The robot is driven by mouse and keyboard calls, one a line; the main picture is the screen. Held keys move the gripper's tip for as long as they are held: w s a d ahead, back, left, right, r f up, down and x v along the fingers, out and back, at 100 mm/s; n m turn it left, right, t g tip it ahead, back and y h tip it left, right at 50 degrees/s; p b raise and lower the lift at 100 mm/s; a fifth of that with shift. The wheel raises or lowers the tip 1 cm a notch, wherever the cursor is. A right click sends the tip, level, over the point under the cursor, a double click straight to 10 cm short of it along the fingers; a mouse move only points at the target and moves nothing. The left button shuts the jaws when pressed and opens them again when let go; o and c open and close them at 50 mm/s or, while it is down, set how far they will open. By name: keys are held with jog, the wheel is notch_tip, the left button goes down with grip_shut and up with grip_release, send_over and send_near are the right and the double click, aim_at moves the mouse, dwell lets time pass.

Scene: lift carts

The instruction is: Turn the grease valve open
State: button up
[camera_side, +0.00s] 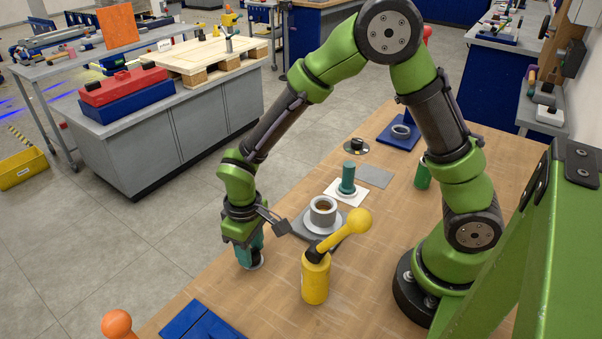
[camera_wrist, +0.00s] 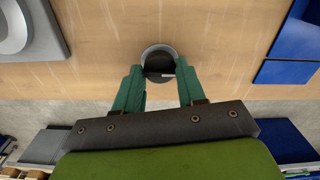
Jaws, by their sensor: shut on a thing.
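A dark round knob with a pale mark, set in a grey ring (camera_wrist: 160,52), shows between my fingertips in the wrist view. I take it to be the grease valve, but no label can be read. My gripper (camera_wrist: 159,72) has a green finger on each side of the knob and is shut on it. In the side view my gripper (camera_side: 250,254) points down at the left edge of the wooden table. There the knob is mostly hidden by the fingers, and only part of the base (camera_side: 256,266) shows. The mark's exact angle is hard to read.
A yellow cylinder with a ball-ended lever (camera_side: 315,278) stands close to the right of my gripper. A grey ring on a plate (camera_side: 323,214) is just behind it. A green peg on a white plate (camera_side: 347,180) and a black knob on a disc (camera_side: 355,146) stand farther back. Blue plates (camera_side: 200,322) lie in front.

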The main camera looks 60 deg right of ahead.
aim_at(259, 252)
jog(key=o, duration=1.1)
jog(key=shift+c, duration=0.2)
notch_tip(259, 252, up, 17)
jog(key=shift+w, duration=0.1)
jog(key=s+d+r+m+t+y, duration=0.2)
jog(key=s+d+r+m+t, duration=0.4)
jog(key=s+d, duration=0.4)
jog(key=shift+s+d+t, duration=0.4)
jog(key=shift+s+t, duration=0.2)
jog(key=shift+s, duration=0.2)
